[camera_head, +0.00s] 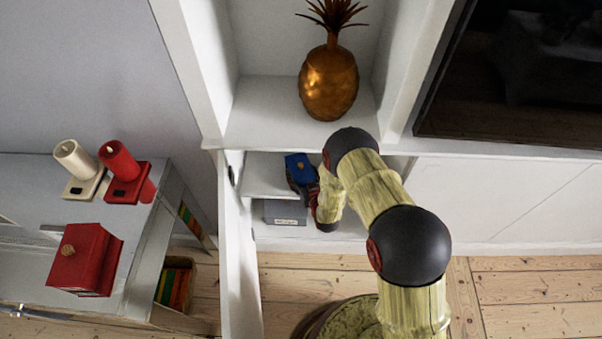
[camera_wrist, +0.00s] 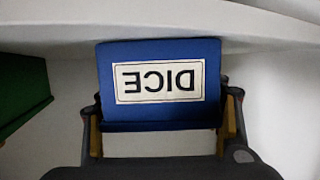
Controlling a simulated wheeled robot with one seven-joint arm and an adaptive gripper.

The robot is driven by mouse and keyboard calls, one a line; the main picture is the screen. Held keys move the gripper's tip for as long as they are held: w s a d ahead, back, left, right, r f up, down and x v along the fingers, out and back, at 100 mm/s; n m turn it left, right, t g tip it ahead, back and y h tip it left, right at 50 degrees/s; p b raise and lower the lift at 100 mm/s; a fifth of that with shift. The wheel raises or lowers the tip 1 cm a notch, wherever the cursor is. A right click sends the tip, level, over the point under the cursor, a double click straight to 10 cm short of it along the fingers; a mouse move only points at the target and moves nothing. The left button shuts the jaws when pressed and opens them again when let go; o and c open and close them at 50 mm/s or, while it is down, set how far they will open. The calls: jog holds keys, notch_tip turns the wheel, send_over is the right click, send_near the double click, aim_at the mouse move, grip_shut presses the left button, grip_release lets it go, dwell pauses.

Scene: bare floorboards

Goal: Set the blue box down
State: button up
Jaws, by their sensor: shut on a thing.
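The blue box (camera_head: 299,166) is inside the open lower cabinet, at the upper shelf level. In the wrist view the blue box (camera_wrist: 115,60) shows a white label reading DICE, upside down. My gripper (camera_wrist: 163,128) is shut on the box, with a finger at each side of it. In the head view my gripper (camera_head: 303,184) is partly hidden by my arm. I cannot tell whether the underside of the box touches the shelf (camera_head: 262,180).
A grey labelled box (camera_head: 284,213) stands on the level below. The open cabinet door (camera_head: 236,250) is close on the left. A green object (camera_wrist: 22,92) is left in the wrist view. A golden pineapple (camera_head: 328,82) stands above. A cabinet at left bears candles and a red box (camera_head: 84,258).

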jog(key=o, duration=1.3)
jog(key=shift+f, duration=0.1)
jog(key=shift+c, duration=0.2)
jog(key=shift+o, duration=0.2)
jog(key=p+v, duration=0.1)
jog(key=v, duration=0.2)
jog(key=p+v, duration=0.1)
jog(key=v, duration=0.3)
jog(key=p+v, duration=0.2)
jog(key=v, duration=0.2)
jog(key=shift+r, duration=0.3)
jog(key=shift+s+d, duration=0.15)
jog(key=shift+s, duration=0.35)
